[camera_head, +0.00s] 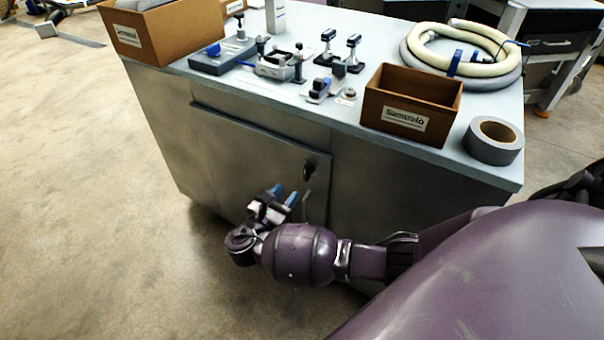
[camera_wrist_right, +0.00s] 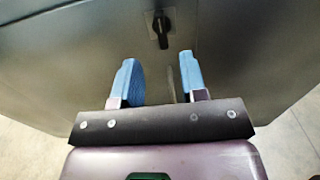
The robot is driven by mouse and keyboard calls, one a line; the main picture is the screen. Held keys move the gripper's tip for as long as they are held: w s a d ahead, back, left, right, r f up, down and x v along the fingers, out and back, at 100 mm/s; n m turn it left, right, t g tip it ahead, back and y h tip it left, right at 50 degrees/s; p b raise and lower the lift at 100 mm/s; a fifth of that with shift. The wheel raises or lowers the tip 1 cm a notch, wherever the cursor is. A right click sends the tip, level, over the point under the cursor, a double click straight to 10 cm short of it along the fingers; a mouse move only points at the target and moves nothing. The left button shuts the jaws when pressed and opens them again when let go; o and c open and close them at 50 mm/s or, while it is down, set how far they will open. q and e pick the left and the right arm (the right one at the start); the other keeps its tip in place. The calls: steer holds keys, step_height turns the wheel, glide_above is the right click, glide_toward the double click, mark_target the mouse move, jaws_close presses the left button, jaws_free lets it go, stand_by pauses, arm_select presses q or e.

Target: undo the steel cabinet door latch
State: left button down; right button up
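The steel cabinet (camera_head: 230,145) has a grey door with a dark latch (camera_head: 310,169) near the door's upper right edge. In the right wrist view the latch (camera_wrist_right: 161,27) is a black knob with its lever pointing down, ahead of the fingers. My right gripper (camera_head: 284,194) has two blue fingers, spread apart and pointing at the door, below and left of the latch. In the wrist view the gripper (camera_wrist_right: 158,72) is open with nothing held. My left gripper is out of view.
The cabinet top holds two cardboard boxes (camera_head: 411,100) (camera_head: 160,30), a tape roll (camera_head: 494,140), coiled hose (camera_head: 465,52) and several clamps and fixtures (camera_head: 275,66). The concrete floor (camera_head: 90,200) left of the cabinet is clear.

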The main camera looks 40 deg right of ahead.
mark_target(305, 171)
steer(key=b+x, duration=0.1)
steer(key=x, duration=0.8)
steer(key=shift+w+d, duration=0.1)
steer(key=shift+d, duration=0.1)
jaws_close()
